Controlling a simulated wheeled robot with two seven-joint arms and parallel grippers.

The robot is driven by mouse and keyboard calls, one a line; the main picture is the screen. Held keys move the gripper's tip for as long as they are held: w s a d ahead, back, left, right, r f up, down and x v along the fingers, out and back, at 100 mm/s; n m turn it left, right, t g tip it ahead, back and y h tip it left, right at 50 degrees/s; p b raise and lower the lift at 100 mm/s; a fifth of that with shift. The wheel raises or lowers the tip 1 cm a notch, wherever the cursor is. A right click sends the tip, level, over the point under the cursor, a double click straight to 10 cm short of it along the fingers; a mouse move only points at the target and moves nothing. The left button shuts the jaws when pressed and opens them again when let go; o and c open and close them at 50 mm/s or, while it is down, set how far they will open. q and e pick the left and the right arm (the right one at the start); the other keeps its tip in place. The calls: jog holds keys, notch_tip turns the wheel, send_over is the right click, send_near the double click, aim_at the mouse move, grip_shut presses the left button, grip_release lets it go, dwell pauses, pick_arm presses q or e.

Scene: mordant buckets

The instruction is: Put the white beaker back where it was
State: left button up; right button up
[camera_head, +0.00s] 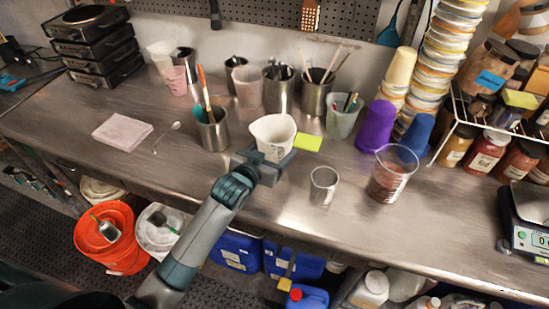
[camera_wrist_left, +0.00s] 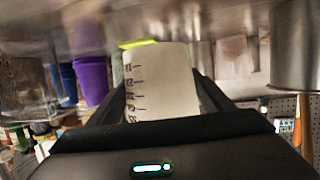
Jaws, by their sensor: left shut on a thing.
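The white beaker (camera_head: 272,134) is over the middle of the steel bench in the head view. My left gripper (camera_head: 270,160) is shut on it, with the fingers around its sides. In the left wrist view the beaker (camera_wrist_left: 160,82), with dark graduation marks, sits between the two fingers of my left gripper (camera_wrist_left: 162,100). I cannot tell whether its base touches the bench. My right gripper is not in view.
A steel pot with tools (camera_head: 212,130) stands left of the beaker, and a yellow-green block (camera_head: 307,142) lies to its right. The bench (camera_head: 130,175) is bare at front left.

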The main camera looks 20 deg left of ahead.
pick_arm(q)
jog(key=shift+f+p, duration=0.45)
jog(key=shift+f, duration=1.55)
jog(key=shift+f, duration=0.1)
jog(key=o, duration=1.5)
jog(key=shift+f, duration=0.1)
jog(key=shift+o, duration=0.2)
jog(key=shift+s+r, duration=0.1)
jog(key=shift+r, duration=0.1)
